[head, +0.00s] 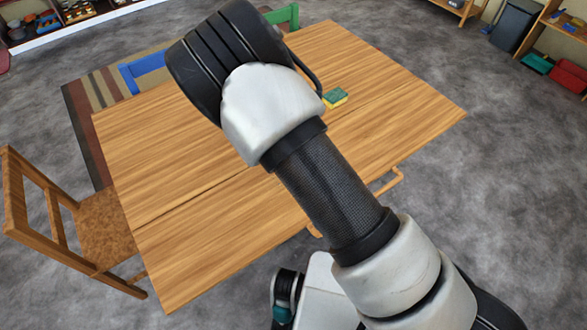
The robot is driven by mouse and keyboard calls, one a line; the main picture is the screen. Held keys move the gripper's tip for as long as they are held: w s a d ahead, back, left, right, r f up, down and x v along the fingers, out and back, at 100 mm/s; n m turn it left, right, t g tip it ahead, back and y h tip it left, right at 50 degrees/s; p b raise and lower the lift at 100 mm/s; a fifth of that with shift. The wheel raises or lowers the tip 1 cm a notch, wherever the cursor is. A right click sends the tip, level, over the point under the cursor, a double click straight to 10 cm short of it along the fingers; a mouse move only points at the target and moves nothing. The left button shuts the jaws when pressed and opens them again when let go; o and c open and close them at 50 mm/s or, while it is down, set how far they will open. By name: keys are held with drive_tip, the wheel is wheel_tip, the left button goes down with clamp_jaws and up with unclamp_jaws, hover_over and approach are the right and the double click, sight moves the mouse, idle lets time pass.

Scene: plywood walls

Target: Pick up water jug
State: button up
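I see no water jug in the head view. My own arm crosses the middle of the picture and hides part of the wooden table (200,240). My gripper does not show, so I cannot see whether it is open or shut. The visible tabletop is bare except for a small green and yellow block (335,97), like a sponge, just right of my arm.
A wooden chair (95,235) stands at the table's left. A blue chair (143,70) and a green chair (285,17) are at the far side, by a striped rug (80,115). Shelves line the back. Grey floor at the right is clear.

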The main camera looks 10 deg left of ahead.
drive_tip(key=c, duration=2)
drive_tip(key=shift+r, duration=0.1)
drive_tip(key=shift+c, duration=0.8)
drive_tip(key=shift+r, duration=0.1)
